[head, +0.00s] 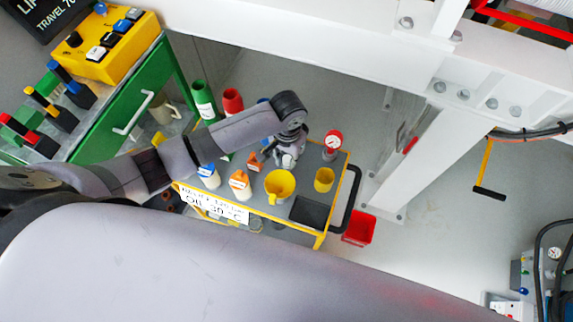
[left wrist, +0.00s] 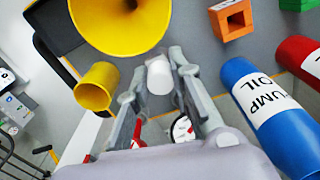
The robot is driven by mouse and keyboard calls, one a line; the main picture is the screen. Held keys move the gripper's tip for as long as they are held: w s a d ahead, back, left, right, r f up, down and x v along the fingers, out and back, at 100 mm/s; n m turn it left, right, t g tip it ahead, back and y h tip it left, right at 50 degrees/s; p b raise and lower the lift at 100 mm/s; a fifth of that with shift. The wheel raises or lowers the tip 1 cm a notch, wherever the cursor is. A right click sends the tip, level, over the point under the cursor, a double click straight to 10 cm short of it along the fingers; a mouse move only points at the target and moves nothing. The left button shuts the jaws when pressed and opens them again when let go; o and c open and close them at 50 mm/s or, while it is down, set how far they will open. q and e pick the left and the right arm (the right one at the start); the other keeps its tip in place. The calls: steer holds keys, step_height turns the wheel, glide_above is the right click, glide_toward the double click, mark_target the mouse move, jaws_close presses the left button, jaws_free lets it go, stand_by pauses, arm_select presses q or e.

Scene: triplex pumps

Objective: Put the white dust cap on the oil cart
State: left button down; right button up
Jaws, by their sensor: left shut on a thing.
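The oil cart (head: 303,181) has a grey top with a yellow frame and stands below my left arm in the head view. My left gripper (head: 287,160) is over the cart top, pointing down. In the left wrist view, my left gripper (left wrist: 160,82) is shut on the white dust cap (left wrist: 160,76), a small white cylinder between its fingertips. Grey cart surface shows beyond the cap; I cannot tell whether the cap touches it. My right gripper is not in view.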

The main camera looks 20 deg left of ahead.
mark_target(287, 167)
arm_select(q)
steer(key=shift+f, duration=2.75)
steer(key=shift+f, duration=0.1)
steer(key=c, duration=1.4)
jaws_free()
steer(key=shift+c, duration=0.2)
step_height(287, 167, up, 12)
steer(key=shift+r, duration=0.15)
